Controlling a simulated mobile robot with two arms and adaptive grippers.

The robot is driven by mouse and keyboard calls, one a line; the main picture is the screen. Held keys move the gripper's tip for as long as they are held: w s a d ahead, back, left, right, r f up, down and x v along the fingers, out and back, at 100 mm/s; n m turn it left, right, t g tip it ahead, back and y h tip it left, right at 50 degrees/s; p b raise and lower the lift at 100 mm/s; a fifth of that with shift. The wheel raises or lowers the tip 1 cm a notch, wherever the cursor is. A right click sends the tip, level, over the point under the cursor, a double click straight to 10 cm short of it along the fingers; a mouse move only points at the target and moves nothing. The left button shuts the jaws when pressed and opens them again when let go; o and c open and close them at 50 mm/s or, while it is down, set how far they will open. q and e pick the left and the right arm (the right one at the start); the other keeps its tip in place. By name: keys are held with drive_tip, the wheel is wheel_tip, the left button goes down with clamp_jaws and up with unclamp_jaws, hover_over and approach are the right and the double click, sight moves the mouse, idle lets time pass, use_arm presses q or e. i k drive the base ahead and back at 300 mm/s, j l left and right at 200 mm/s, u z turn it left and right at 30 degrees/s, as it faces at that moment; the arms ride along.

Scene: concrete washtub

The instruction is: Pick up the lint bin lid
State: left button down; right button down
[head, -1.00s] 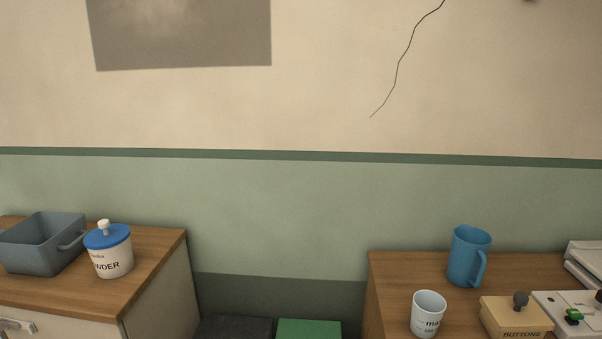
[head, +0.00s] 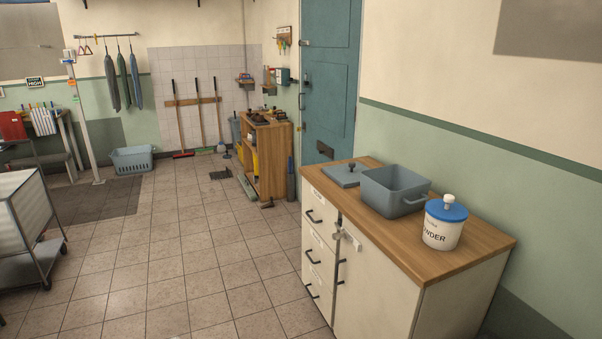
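A flat grey-blue lid (head: 343,177) with a dark round knob lies on the wooden top of the cabinet (head: 470,247), at its far left end. An open grey-blue bin (head: 392,192) with a side handle stands just to the right of the lid. The lid lies beside the bin, not on it. No label is readable on either, so I cannot tell for sure that this is the lint bin lid. Neither of my grippers shows in the head view.
A white powder tub (head: 443,225) with a blue lid stands right of the bin. A blue door (head: 331,80) is behind the cabinet. The tiled floor (head: 190,270) between is clear.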

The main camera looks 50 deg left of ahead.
sight(346, 175)
drive_tip(key=u, duration=1.25)
